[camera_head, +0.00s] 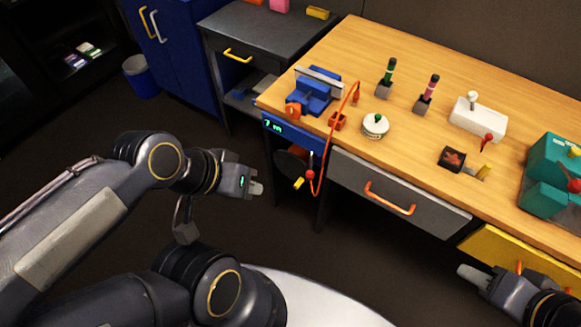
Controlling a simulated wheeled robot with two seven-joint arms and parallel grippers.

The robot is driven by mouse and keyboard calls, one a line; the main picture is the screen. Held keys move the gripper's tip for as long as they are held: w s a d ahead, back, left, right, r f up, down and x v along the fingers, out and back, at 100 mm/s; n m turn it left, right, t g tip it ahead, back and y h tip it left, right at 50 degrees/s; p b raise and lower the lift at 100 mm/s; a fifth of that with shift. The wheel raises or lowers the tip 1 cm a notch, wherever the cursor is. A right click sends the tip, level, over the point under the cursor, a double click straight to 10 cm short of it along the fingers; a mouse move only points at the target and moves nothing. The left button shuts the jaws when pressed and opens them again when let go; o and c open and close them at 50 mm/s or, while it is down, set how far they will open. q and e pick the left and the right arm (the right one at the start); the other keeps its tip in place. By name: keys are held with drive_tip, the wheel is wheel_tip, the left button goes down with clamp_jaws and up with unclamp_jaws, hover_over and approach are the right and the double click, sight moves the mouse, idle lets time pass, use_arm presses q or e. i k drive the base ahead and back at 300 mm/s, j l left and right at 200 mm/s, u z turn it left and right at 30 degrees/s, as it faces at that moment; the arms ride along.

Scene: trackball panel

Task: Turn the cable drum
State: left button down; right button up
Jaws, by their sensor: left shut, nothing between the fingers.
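The cable drum (289,163) is a dark round disc under the left front corner of the wooden workbench. A yellow handle (299,184) sticks out at its lower edge. An orange cable (318,178) with a red ball (310,174) hangs beside it and runs up over the bench edge. A blue display (273,127) above the drum reads "7 m". My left gripper (258,188) is shut and empty, left of the yellow handle and apart from it. My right gripper (461,270) is at the lower right, away from the drum; its finger gap is unclear.
The workbench (360,60) carries a blue vise (312,95), a white round button box (375,125), screwdrivers and a teal machine (552,180). A grey drawer (395,195) with an orange handle is right of the drum. Floor left of the drum is clear.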

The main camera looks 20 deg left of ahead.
sight(293, 162)
drive_tip(key=k+j+u, duration=0.2)
drive_tip(key=u, duration=0.15)
drive_tip(key=k+j+u, duration=0.35)
drive_tip(key=i+l, duration=0.05)
drive_tip(key=l, duration=0.05)
